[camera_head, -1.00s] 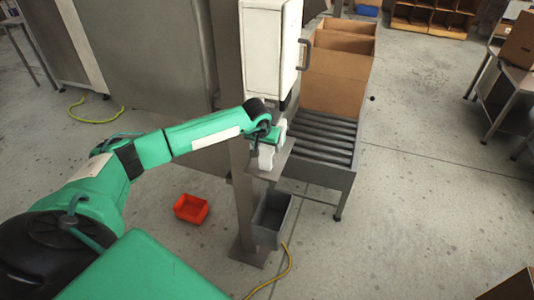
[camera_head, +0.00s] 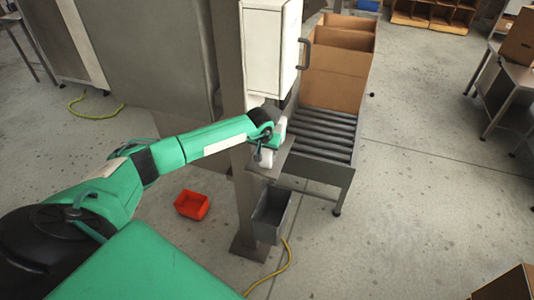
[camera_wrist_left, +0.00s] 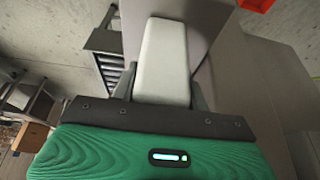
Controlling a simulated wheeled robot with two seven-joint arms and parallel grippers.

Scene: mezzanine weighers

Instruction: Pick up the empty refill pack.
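The refill pack, a plain white block, sits between the fingers of my left gripper in the left wrist view (camera_wrist_left: 163,62). The dark fingers lie along both of its sides, and the gripper looks shut on it. In the head view the pack (camera_head: 266,158) shows as a small white shape below my left gripper (camera_head: 265,148), close to a grey metal shelf (camera_head: 270,170) on the post. I cannot tell whether the pack touches the shelf. My right gripper is not in view.
A white cabinet with a handle (camera_head: 270,45) hangs on the post just above my gripper. A grey bin (camera_head: 270,216) hangs below the shelf. A roller conveyor (camera_head: 320,135) with cardboard boxes (camera_head: 335,80) stands to the right. A red bin (camera_head: 191,205) is on the floor.

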